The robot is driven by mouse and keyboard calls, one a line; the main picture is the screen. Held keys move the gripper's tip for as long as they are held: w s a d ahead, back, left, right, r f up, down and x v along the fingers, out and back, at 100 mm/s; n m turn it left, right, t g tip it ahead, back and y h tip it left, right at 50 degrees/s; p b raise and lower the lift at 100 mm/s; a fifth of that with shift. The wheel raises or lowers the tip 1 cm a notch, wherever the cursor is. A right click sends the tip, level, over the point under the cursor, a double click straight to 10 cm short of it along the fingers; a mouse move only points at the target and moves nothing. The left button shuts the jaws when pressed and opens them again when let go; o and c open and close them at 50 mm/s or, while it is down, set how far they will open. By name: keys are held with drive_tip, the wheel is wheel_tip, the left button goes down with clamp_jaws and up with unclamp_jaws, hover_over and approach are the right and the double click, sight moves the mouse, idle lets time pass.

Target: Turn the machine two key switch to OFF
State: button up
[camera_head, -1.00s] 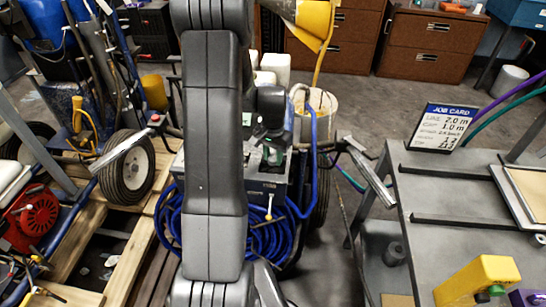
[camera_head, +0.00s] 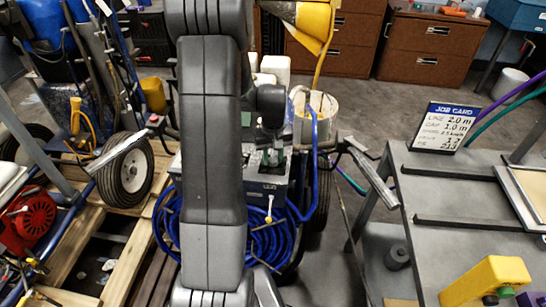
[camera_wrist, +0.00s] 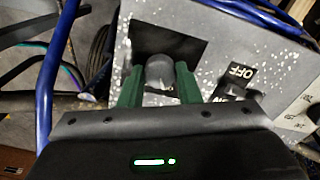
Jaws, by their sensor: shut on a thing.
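In the wrist view, the key switch (camera_wrist: 160,71) shows as a dark grey, rounded knob in front of a black square on a speckled grey panel (camera_wrist: 215,40). My gripper (camera_wrist: 159,85) has a green finger on either side of the knob and is shut on it. The fingers hide the lower part of the knob, and I cannot read its turn angle. In the head view, my gripper (camera_head: 272,157) is at the top of the grey machine box (camera_head: 263,189); the knob is hidden there.
Coiled blue hose (camera_head: 250,243) hangs around the machine below my arm. A machine with a white-rimmed wheel (camera_head: 127,177) stands on wooden pallets at left. A grey table (camera_head: 440,195) at right carries a job card (camera_head: 446,127) and a yellow object (camera_head: 487,280).

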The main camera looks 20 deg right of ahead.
sight(273, 159)
idle(0.4)
drive_tip(key=o, duration=1)
drive_tip(key=shift+c, duration=0.2)
wheel_tip(273, 159, up, 14)
drive_tip(key=shift+f, duration=0.1)
wheel_tip(273, 159, down, 14)
drive_tip(key=shift+r, duration=0.1)
idle(0.3)
